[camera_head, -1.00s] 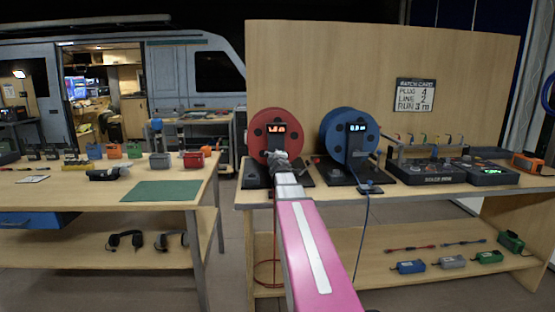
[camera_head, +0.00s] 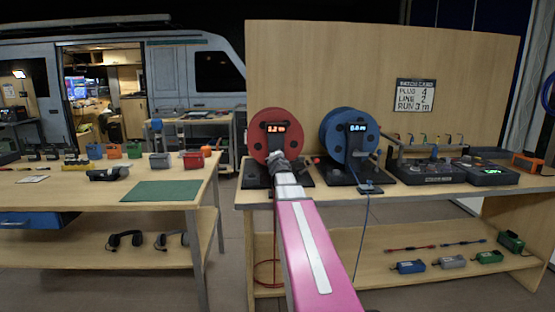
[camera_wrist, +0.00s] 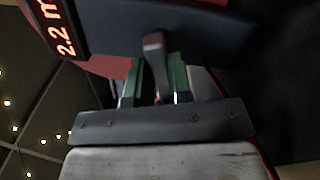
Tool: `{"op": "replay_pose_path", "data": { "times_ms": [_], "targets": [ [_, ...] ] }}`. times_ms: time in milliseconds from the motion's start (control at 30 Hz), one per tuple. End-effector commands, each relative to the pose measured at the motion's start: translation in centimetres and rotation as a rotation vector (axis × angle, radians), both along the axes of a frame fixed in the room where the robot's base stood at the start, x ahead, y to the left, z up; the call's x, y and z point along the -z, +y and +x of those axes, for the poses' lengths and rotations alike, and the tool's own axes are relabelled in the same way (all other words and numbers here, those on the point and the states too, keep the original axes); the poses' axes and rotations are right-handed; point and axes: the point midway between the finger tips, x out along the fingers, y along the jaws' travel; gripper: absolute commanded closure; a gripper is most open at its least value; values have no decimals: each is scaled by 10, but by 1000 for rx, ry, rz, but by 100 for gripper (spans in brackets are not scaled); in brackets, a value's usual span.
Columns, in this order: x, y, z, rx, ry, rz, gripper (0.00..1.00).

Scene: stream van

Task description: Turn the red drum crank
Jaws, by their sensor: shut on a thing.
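The red drum (camera_head: 268,120) stands on a dark base at the left end of the right-hand bench. Its lit display (camera_wrist: 62,38) reads 2.2 m in the wrist view. My gripper (camera_head: 277,160) is at the lower front of the drum. In the head view my gripper hides most of the crank. A red cable hangs below the bench behind my arm.
The blue drum (camera_head: 340,135) stands close on the right, its blue cable hanging over the bench edge. A card (camera_head: 415,95) on the back panel reads PLUG 4, LINE 2, RUN 3 m. A mixer-like console (camera_head: 428,172) is farther right. The left table (camera_head: 100,192) holds several small boxes.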

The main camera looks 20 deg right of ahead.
Motion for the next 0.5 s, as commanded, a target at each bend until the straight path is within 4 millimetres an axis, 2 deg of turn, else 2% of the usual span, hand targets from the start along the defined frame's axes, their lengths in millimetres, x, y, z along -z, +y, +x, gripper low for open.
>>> {"op": "replay_pose_path", "data": {
  "times_ms": [433,467,500],
  "targets": [
    [1,0,-1,2,5,-7,100],
    [1,0,-1,2,4,-6,71],
    [1,0,-1,2,4,-6,58]
  ]
}}
